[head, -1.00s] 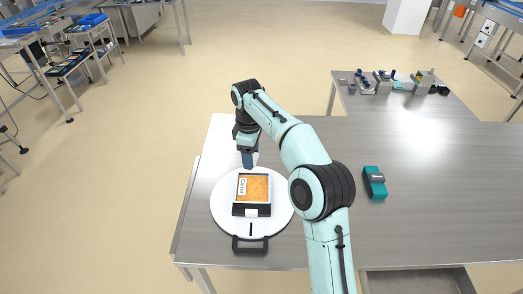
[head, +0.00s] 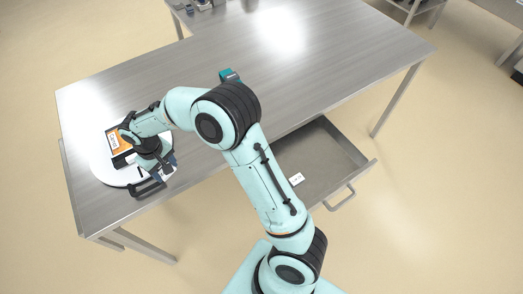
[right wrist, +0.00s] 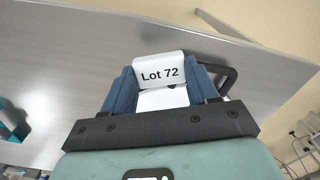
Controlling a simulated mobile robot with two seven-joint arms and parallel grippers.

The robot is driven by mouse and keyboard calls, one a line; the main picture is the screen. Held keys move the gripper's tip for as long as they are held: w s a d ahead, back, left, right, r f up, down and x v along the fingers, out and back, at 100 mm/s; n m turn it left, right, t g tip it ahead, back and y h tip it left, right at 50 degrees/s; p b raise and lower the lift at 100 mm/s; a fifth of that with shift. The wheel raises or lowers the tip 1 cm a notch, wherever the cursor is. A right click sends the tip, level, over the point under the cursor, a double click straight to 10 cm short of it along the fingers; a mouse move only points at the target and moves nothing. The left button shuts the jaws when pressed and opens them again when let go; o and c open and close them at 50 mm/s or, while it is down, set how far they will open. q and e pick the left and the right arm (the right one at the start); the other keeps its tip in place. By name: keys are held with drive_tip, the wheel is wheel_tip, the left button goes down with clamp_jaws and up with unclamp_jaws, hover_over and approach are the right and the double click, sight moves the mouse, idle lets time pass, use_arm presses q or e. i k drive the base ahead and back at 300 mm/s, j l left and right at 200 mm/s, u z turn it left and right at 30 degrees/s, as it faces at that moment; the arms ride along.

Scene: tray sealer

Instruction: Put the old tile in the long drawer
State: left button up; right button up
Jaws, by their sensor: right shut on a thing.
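My right gripper (right wrist: 164,88) is shut on a white tile (right wrist: 160,70) printed "Lot 72", held between its blue fingers. In the head view the right gripper (head: 165,167) hangs over the near edge of the white round plate (head: 101,170), beside its black handle (head: 147,190). The tile is hardly visible there. The long drawer (head: 335,150) under the table is pulled open. A small white tile with dark marks (head: 297,179) lies in it, near my arm. My arm hides the drawer's left part. My left gripper is not in view.
An orange-topped tray (head: 114,140) in a dark holder sits on the round plate, partly behind my arm. A teal device (head: 230,75) lies on the steel table (head: 310,60). The drawer's handle (head: 341,198) sticks out into free floor.

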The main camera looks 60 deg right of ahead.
sight(326, 160)
drive_tip(key=l+z, duration=0.1)
drive_tip(key=z, duration=1.3)
drive_tip(key=i+l, duration=0.15)
drive_tip(key=l, duration=0.25)
drive_tip(key=i+l+z, duration=0.1)
drive_tip(key=l, duration=0.25)
